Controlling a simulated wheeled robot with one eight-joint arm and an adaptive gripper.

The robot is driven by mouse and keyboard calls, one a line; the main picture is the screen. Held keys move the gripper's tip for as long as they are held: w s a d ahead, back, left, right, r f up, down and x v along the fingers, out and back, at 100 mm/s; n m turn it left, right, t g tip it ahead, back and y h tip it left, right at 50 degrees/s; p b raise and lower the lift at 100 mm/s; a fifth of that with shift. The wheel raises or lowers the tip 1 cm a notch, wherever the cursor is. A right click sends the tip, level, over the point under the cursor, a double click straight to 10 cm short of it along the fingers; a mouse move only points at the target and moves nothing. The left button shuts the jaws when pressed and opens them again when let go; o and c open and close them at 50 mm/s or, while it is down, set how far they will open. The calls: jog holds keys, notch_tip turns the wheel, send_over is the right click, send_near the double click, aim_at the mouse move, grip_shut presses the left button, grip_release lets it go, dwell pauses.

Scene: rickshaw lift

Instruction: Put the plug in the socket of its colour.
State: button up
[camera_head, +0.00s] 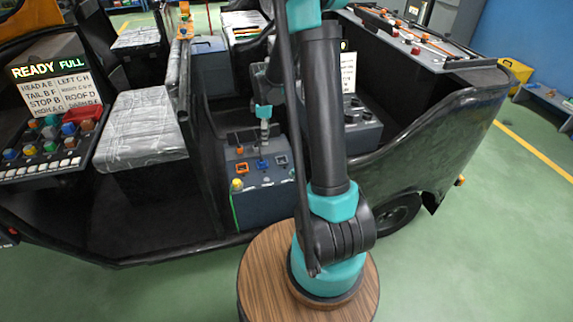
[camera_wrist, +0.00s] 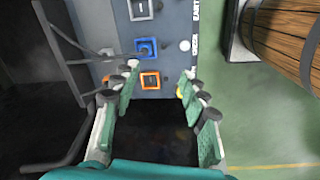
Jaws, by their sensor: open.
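My gripper (camera_head: 264,140) hangs over the grey box (camera_head: 262,205) in the vehicle's footwell. In the wrist view its fingers (camera_wrist: 157,85) are spread, with nothing seen held between them. The box top carries an orange square socket (camera_head: 242,168), a blue one (camera_head: 262,163) and a grey one (camera_head: 281,160). In the wrist view the orange socket (camera_wrist: 150,80) lies nearest my fingers, then the blue socket (camera_wrist: 147,47) and the grey socket (camera_wrist: 140,8). A yellow knob-like piece (camera_head: 237,184) is at the box's near left corner. I cannot make out a loose plug.
A panel of coloured buttons (camera_head: 50,140) and a wrapped seat (camera_head: 140,130) are at left. A thin dark pillar (camera_head: 186,100) stands left of the box. A dark control unit (camera_head: 352,125) is at right. A round wooden top (camera_head: 262,275) is in front.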

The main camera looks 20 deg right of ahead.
jog(key=s+d+r+m+t, duration=0.1)
jog(key=s+r+m, duration=0.1)
jog(key=s+m, duration=0.5)
jog(key=s+d+r+m+t, duration=0.1)
jog(key=s+m, duration=0.6)
jog(key=s, duration=1.1)
jog(key=shift+s+d+r+m+t, duration=0.2)
jog(key=shift+d+r+m+t, duration=0.2)
jog(key=shift+t, duration=0.3)
